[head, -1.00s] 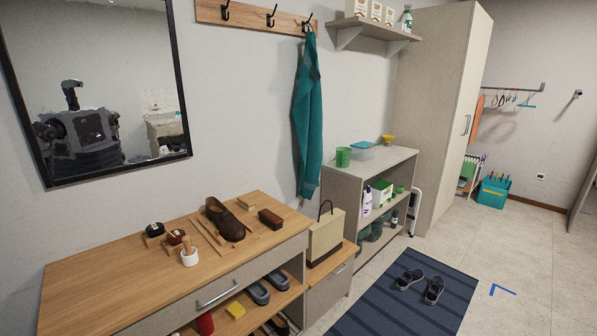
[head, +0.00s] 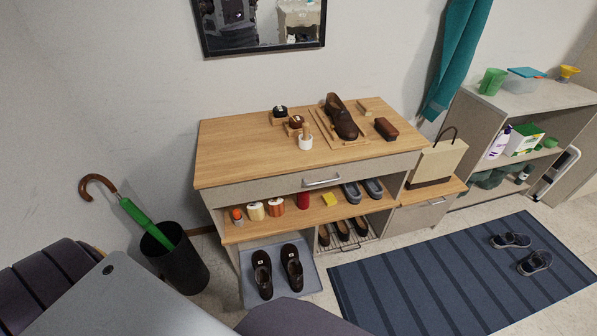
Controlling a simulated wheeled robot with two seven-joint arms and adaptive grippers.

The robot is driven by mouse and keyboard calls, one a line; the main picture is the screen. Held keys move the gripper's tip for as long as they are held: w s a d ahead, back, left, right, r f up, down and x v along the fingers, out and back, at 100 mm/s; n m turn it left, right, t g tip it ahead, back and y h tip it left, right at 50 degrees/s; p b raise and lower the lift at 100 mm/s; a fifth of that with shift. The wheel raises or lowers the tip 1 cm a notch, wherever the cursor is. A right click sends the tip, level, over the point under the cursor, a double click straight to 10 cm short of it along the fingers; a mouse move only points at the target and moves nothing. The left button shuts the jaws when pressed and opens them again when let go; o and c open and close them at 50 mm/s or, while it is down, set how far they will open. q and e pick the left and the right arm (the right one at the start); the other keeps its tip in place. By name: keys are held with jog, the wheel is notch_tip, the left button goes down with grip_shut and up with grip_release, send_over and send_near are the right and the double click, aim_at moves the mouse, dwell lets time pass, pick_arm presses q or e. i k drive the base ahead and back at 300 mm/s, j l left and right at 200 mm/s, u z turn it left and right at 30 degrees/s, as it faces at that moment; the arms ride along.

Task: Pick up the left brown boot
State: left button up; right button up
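A pair of dark brown boots stands side by side on a grey tray (head: 250,294) on the floor below the bench in the head view. The left brown boot (head: 262,278) is the one nearer the black bin. The right brown boot (head: 293,272) is just beside it, with a narrow gap between. Both look upright, with their openings facing up. Neither of my grippers shows in the view. Parts of my own body fill the bottom left and bottom middle, in front of the tray's near side.
The wooden bench (head: 232,160) overhangs the boots; a single brown shoe (head: 340,120) lies on it. A shelf with tins is just above the boots. A black bin (head: 178,262) with an umbrella stands left. A blue striped mat (head: 440,280) lies right.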

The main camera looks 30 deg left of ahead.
aim_at(292, 264)
jog(key=k+l+u, duration=0.1)
jog(key=k+u, duration=0.35)
jog(key=k+j+u, duration=0.1)
jog(key=k+u, duration=0.35)
